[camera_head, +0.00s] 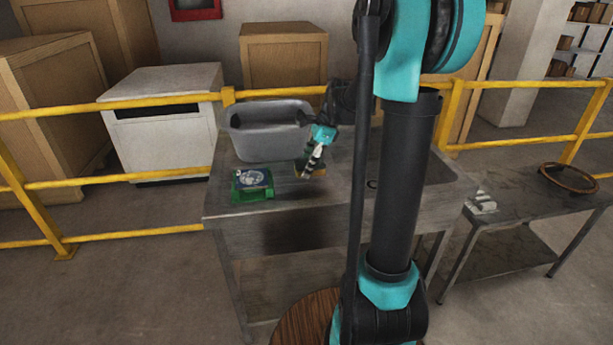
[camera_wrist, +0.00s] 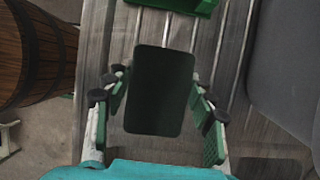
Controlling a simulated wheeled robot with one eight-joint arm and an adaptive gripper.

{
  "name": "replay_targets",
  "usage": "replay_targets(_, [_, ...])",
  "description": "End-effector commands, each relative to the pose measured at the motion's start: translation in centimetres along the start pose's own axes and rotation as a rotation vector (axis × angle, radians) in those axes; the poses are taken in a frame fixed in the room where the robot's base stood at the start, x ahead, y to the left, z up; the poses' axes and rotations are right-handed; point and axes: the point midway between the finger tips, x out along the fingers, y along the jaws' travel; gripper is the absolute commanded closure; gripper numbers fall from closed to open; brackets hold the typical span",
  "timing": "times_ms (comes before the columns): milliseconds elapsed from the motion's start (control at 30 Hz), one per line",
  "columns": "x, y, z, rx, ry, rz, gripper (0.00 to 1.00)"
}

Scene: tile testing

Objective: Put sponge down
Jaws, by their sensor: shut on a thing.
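In the wrist view the sponge (camera_wrist: 160,90) is a dark green rounded rectangle between the two fingers of my gripper (camera_wrist: 160,98). The gripper is shut on it by its sides. The sponge is at or close above the tabletop; I cannot tell whether it touches.
A green rack (camera_head: 240,196) holding a dark, patterned item stands left of the sponge. A grey tub (camera_head: 268,148) stands behind it. A sink basin (camera_head: 435,172) lies to the right, partly hidden by my arm. A wooden barrel (camera_wrist: 38,50) stands beside the table.

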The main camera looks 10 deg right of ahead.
Motion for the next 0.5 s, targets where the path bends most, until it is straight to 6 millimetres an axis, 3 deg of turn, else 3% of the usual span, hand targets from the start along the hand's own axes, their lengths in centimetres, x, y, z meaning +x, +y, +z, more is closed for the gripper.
replay_targets(333, [3.4, -0.1, -1.5, 0.0, 0.0, 0.0, 0.65])
replay_targets(500, [4.0, 0.0, -1.7, 0.0, 0.0, 0.0, 0.65])
